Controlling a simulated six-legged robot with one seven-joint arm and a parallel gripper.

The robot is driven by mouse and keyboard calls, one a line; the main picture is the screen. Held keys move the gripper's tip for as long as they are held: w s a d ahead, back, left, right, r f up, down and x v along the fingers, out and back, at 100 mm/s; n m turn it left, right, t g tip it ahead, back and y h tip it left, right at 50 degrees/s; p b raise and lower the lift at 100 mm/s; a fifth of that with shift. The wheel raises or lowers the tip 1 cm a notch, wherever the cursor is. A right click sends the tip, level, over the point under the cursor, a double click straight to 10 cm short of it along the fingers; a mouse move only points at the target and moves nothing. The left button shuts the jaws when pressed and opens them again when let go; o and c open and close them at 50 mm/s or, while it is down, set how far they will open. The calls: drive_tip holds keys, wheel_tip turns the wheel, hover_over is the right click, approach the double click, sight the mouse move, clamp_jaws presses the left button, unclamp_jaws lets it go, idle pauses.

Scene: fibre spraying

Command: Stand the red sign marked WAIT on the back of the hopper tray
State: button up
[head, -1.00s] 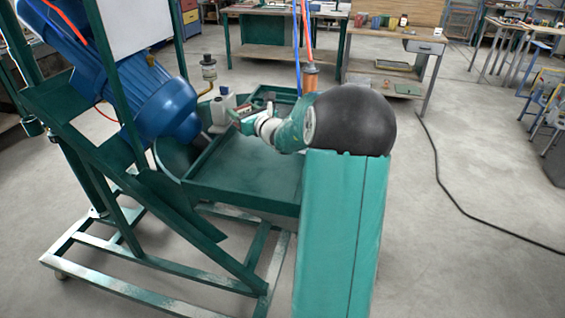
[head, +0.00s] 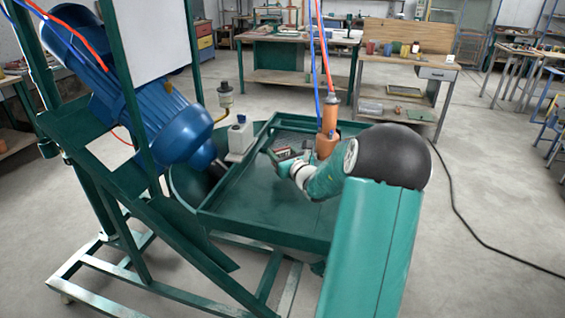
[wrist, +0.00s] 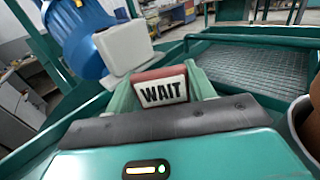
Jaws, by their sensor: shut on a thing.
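My gripper (wrist: 162,92) is shut on the red sign (wrist: 160,74). The sign has a red top and a white face with WAIT in black letters, facing the wrist camera. In the head view my gripper (head: 287,160) is over the inside of the green hopper tray (head: 250,222), and the sign is small and dark there, with its lettering unreadable. Whether the sign touches the tray cannot be told.
A white container (head: 240,137) stands at the tray's left edge, near the blue motor (head: 165,115). An orange nozzle (head: 327,142) with blue and red hoses rises at the tray's right side. A black cable crosses the floor at right. Workbenches stand behind.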

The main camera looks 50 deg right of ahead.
drive_tip(key=shift+w+f, duration=0.1)
drive_tip(key=shift+f, duration=1.4)
drive_tip(key=shift+f, duration=0.2)
drive_tip(key=o, duration=1)
drive_tip(key=shift+r, duration=0.1)
